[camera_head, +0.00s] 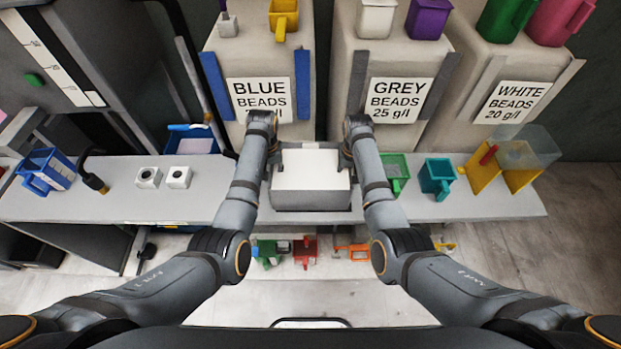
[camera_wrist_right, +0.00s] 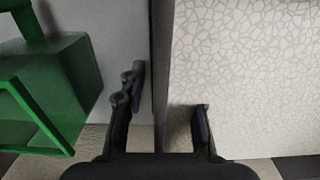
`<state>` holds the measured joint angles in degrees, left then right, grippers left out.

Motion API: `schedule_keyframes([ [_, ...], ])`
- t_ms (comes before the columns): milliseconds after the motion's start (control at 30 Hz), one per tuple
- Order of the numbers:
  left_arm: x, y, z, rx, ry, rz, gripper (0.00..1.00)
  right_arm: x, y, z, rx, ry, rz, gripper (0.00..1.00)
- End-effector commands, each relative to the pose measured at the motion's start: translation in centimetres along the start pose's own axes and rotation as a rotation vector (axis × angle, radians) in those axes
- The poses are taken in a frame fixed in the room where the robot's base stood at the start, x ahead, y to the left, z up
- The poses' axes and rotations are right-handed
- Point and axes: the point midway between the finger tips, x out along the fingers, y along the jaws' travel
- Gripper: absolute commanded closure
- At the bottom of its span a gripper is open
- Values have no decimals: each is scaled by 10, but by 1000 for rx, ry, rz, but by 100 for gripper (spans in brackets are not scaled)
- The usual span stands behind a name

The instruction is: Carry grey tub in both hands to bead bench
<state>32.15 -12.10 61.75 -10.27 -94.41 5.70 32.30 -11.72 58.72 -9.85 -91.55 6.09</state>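The grey tub (camera_head: 311,199) stands on the long grey bench (camera_head: 110,205), filled with a pale white mass that looks like beads. My left gripper (camera_head: 262,124) is at the tub's left far side; its fingers are too small to tell open or shut. My right gripper (camera_head: 357,126) is at the tub's right far side. In the right wrist view, the right gripper (camera_wrist_right: 165,110) has its fingers apart, one on each side of the tub's thin wall (camera_wrist_right: 162,70), with gaps visible. The tub's pale contents (camera_wrist_right: 240,70) fill the right of that view.
A green jug (camera_head: 394,172) stands close right of the tub, with a teal jug (camera_head: 437,177) beyond it. Labelled bead bins, including the grey bead bin (camera_head: 385,60), stand behind the bench.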

Motion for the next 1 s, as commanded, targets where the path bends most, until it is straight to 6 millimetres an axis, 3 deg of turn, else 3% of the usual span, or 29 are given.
schedule_keyframes([
  [267,2,0,0,0,0,0,68,2,0,0,0,0,0,68],
  [533,1,0,0,0,0,0,100,1,0,0,0,0,0,100],
  [1000,1,0,0,0,1,0,100,1,0,0,0,0,1,100],
])
